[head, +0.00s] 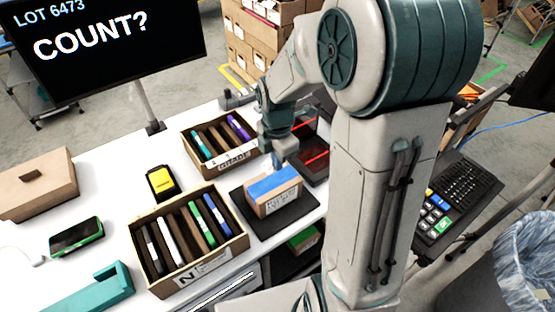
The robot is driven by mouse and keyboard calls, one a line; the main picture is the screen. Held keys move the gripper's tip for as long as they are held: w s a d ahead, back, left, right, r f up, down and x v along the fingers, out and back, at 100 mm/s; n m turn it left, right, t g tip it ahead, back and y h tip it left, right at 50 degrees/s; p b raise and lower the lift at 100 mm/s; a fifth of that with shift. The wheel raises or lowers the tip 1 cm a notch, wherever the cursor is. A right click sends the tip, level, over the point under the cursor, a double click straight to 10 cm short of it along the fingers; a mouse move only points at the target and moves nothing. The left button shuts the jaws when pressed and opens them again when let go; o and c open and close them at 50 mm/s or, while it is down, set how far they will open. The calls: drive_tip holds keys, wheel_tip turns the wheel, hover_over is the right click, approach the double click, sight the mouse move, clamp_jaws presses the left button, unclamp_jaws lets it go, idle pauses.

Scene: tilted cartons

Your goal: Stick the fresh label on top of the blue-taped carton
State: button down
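The blue-taped carton (259,207) is a small brown box with a broad blue strip along its top and a printed white label on its front side. It sits turned at an angle on a dark mat (302,209) near the table's right edge. My gripper (284,163) points down just above and behind the carton's top. It is small and partly dark here, so I cannot tell whether its fingers are apart or hold anything. I cannot make out a separate fresh label.
Two open boxes of upright coloured items, one in front (190,282) and one marked GRADE (236,162), stand left of the carton. A dark tray with red lines (313,165) lies behind it. A black-and-yellow device (161,181) and a phone-like device (76,237) lie further left.

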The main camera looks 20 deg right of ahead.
sight(277, 185)
idle(0.4)
drive_tip(key=shift+f+b, duration=2.5)
drive_tip(key=shift+f, duration=0.75)
drive_tip(key=shift+f, duration=0.2)
drive_tip(key=c, duration=1.6)
unclamp_jaws()
